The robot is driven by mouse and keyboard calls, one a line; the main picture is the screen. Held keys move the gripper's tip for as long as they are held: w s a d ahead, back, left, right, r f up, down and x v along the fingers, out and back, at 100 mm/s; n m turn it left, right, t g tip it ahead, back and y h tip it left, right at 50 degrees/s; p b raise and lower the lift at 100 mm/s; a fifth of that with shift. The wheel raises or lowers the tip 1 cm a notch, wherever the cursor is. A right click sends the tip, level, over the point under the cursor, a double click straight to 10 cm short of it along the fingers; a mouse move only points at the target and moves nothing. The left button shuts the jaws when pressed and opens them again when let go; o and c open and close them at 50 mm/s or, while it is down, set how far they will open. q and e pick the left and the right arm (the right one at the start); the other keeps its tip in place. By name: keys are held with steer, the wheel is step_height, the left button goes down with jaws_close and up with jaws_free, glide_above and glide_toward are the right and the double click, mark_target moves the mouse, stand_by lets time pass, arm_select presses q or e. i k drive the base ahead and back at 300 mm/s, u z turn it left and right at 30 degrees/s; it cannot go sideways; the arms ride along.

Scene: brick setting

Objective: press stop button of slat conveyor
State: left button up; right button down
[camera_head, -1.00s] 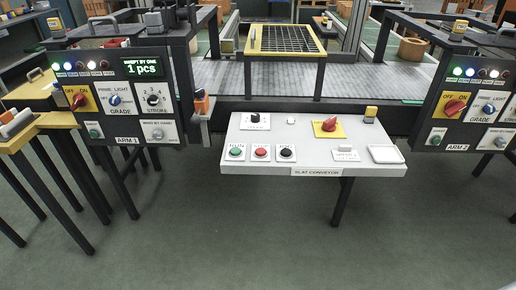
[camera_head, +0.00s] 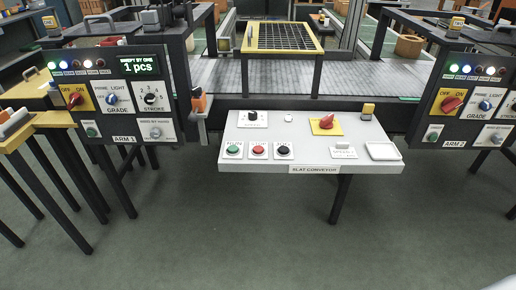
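The slat conveyor's control panel (camera_head: 300,163) is a light grey tilted board in the middle of the head view, labelled SLAT CONVEYOR on its front edge. A red button (camera_head: 258,151) sits in its lower left row, between a green button (camera_head: 233,151) and a black button (camera_head: 283,151). The label above the red button looks like STOP. The slat conveyor (camera_head: 350,80) runs across behind the panel. Neither of my grippers shows in the head view.
A red knob on a yellow plate (camera_head: 326,122), a black knob (camera_head: 252,116) and a white tray (camera_head: 383,151) share the panel. The ARM 1 panel (camera_head: 122,96) stands left, the ARM 2 panel (camera_head: 470,108) right. The floor (camera_head: 260,235) in front is clear.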

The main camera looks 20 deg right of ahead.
mark_target(257, 149)
steer(key=u, duration=0.55)
steer(key=k, duration=0.6)
steer(key=u, duration=0.55)
steer(key=i, duration=1.1)
steer(key=z, duration=1.3)
steer(key=i, duration=0.65)
steer(key=z, duration=0.75)
